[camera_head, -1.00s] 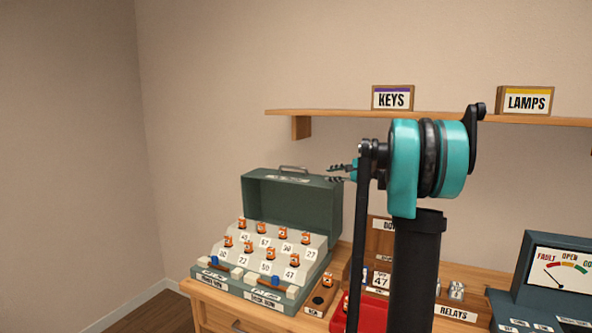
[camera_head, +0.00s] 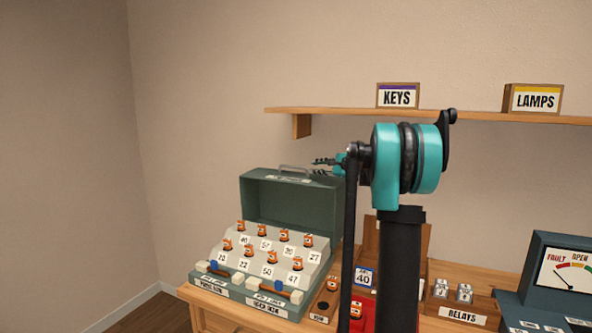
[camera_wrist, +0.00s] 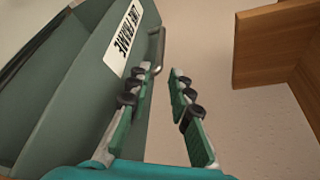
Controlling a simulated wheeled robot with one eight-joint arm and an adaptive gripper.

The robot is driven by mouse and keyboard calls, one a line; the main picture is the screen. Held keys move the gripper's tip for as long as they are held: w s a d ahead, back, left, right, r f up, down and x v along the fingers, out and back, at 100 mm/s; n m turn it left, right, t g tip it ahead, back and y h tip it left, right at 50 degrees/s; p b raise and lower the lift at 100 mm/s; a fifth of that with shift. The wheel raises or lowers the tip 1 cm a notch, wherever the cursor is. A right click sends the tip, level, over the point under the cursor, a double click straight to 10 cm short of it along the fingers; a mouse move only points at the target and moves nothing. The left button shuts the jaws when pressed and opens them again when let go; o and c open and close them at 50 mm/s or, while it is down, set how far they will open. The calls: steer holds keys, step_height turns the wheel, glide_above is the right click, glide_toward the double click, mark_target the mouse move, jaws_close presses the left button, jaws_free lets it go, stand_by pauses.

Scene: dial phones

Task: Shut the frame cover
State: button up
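The frame cover (camera_head: 290,199) is the green lid of a sloped box (camera_head: 250,290) at the left of the bench. It stands open, upright at the back of the box, with a metal handle (camera_head: 294,169) on its top edge. My gripper (camera_head: 322,166) is open and empty, just right of the handle and about level with the cover's top. In the wrist view, the cover (camera_wrist: 85,75) fills the left side with its white label, and the handle (camera_wrist: 155,52) shows near the left finger. The fingers (camera_wrist: 162,76) are apart; whether one touches the cover I cannot tell.
Orange-topped pieces (camera_head: 262,231) stand in numbered rows inside the box. A wooden shelf (camera_head: 340,111) with KEYS and LAMPS signs runs above. Relays (camera_head: 464,292) and a meter box (camera_head: 562,270) are to the right. The wall left of the box is clear.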

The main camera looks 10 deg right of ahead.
mark_target(300, 168)
steer(key=x, duration=1.2)
steer(key=shift+w, duration=0.1)
steer(key=shift+c, duration=0.2)
jaws_close()
